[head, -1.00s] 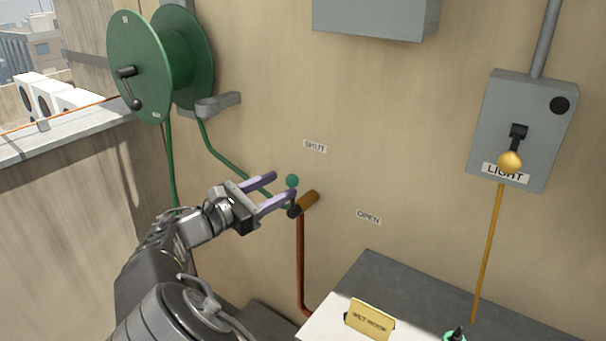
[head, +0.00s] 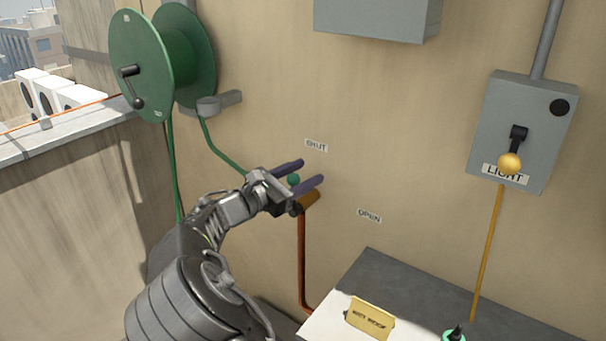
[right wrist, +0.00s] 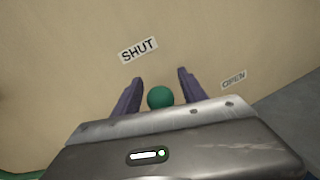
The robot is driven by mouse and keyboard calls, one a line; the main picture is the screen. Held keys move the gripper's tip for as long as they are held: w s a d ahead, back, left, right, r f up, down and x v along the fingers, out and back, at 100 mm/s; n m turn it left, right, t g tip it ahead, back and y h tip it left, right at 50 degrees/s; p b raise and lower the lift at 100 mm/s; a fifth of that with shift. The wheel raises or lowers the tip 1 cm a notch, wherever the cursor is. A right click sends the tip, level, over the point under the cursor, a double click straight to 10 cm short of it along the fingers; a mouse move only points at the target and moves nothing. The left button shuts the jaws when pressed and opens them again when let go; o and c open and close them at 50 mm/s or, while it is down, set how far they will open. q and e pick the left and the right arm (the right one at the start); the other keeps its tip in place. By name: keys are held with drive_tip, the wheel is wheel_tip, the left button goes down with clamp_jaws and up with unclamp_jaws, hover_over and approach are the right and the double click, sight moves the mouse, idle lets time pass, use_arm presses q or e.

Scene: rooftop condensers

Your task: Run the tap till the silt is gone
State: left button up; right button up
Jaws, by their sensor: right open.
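The tap has a green ball knob (head: 293,180) and a brass body (head: 309,200) on a copper pipe (head: 302,262) against the wall. The SHUT label (head: 316,145) is above the knob and the OPEN label (head: 369,215) is to its lower right. My right gripper (head: 306,172) is open, with its two fingers on either side of the knob. In the right wrist view the knob (right wrist: 160,97) sits between the open fingers, with a gap on each side. I cannot see the spout, any water or silt. My left gripper is not in view.
A green hose reel (head: 150,65) hangs at upper left, its hose running down behind my arm. A grey switch box (head: 525,130) marked LIGHT is at right.

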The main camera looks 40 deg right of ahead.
drive_tip(key=shift+c, duration=0.4)
clamp_jaws()
idle(0.9)
